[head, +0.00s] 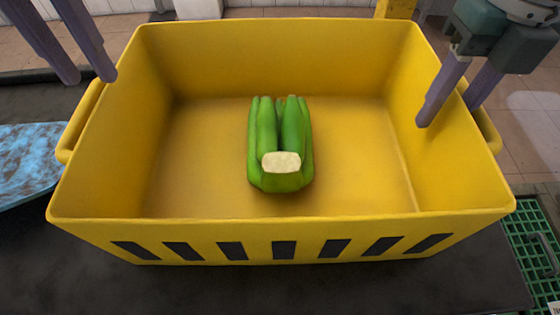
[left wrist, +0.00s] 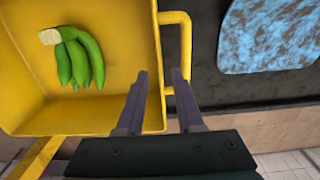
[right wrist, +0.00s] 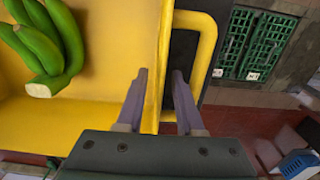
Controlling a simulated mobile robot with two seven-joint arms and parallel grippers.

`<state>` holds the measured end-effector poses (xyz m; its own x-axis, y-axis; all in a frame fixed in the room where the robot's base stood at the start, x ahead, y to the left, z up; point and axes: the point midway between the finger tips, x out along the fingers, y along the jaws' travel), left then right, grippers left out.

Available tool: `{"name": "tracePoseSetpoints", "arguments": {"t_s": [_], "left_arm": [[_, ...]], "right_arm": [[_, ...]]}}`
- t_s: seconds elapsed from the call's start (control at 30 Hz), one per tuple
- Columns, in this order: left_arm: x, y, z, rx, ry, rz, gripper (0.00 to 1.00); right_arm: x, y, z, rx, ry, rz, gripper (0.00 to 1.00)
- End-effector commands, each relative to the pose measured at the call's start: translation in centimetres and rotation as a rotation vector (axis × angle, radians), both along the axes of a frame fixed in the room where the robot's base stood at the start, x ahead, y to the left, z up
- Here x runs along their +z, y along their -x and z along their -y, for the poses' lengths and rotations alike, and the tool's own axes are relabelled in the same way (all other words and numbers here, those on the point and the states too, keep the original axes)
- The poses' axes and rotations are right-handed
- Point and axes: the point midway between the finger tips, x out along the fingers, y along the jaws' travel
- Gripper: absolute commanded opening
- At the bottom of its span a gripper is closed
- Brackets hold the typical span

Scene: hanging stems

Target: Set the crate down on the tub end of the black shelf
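The yellow crate (head: 285,230) has black slots along its near side and appears to rest on the black shelf (head: 300,290). A bunch of green bananas (head: 281,145) lies inside it. My left gripper (head: 85,78) is open above the crate's left side; in the left wrist view (left wrist: 159,73) its fingers stand apart, one over the crate's inside and one over the handle opening. My right gripper (head: 447,113) is open at the crate's right wall; in the right wrist view (right wrist: 160,74) its fingers lie either side of the wall. Neither clearly touches the crate.
A blue mottled piece (head: 30,155) lies on the black surface left of the crate; I cannot tell whether it is a tub. Tiled floor shows at the far side. The dark surface in front of the crate is bare.

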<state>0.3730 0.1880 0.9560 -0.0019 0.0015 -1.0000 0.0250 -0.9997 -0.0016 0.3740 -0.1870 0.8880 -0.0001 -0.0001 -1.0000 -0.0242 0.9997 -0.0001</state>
Motion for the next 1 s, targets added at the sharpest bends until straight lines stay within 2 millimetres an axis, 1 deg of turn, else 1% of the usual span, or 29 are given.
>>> {"name": "tracePoseSetpoints", "arguments": {"t_s": [0.03,0.2,0.3,0.4,0.57,0.87,0.93,1.0], "left_arm": [[0.0,0.0,0.0,0.0,0.0,0.0,0.36],[0.0,0.0,0.0,0.0,0.0,0.001,0.36],[0.0,0.0,0.0,0.0,0.0,0.001,0.36],[0.0,0.0,0.0,0.0,0.0,0.001,0.36],[-0.1,0.0,0.0,0.0,0.001,0.001,0.36],[0.0,0.0,0.0,0.0,0.001,0.001,0.36],[0.4,0.0,0.0,0.0,0.001,0.001,0.36],[1.0,0.0,0.0,0.0,0.001,0.001,0.36]], "right_arm": [[1.2,-0.1,0.0,0.0,-0.002,0.004,0.36],[5.1,-0.1,0.0,0.001,0.0,0.006,0.36],[7.0,-0.1,0.0,0.001,-0.001,0.005,0.36],[8.4,-0.1,0.0,0.0,-0.001,0.002,0.36],[9.4,0.0,0.0,-0.001,0.0,0.001,0.36],[9.6,0.0,0.0,0.0,0.0,0.0,0.36],[10.0,0.0,0.0,0.0,0.0,0.0,0.36],[10.8,0.0,0.0,0.0,0.0,0.0,0.36]]}}
